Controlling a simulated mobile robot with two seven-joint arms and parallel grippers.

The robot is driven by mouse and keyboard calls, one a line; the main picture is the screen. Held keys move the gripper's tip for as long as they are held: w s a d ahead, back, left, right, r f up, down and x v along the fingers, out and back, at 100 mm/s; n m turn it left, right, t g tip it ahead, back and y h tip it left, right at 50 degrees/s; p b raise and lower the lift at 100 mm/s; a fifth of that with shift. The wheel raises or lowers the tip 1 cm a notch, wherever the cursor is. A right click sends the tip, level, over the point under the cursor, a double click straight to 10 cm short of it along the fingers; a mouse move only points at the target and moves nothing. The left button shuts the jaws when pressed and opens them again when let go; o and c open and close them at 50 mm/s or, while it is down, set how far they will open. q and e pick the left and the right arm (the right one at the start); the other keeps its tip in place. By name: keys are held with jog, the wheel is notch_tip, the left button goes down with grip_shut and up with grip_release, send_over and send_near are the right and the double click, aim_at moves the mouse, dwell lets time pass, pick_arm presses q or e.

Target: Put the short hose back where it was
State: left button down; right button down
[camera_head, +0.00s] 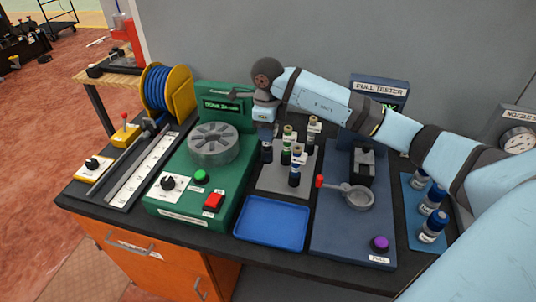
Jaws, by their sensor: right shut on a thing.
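My right gripper (266,130) reaches in from the right and points down over the back left of the grey rack (268,183). It is shut on a short dark hose (267,152), which hangs upright below its fingers. I cannot tell whether the hose's lower end touches the rack. Several other short hoses with pale metal ends stand upright on the rack, among them a dark blue one (294,176) at the front. My left gripper is out of view.
A green crimping machine (185,208) stands left of the rack, with a blue hose reel (157,88) behind. An empty blue tray (271,222) lies in front.

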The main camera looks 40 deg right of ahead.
aim_at(268, 155)
notch_tip(268, 155, down, 9)
jog(key=shift+r+p, duration=0.1)
jog(key=shift+p, duration=0.25)
jog(key=shift+f, duration=0.25)
jog(key=c, duration=1.3)
grip_release()
jog(key=shift+f, duration=0.1)
jog(key=o, duration=0.5)
jog(key=shift+c, duration=0.2)
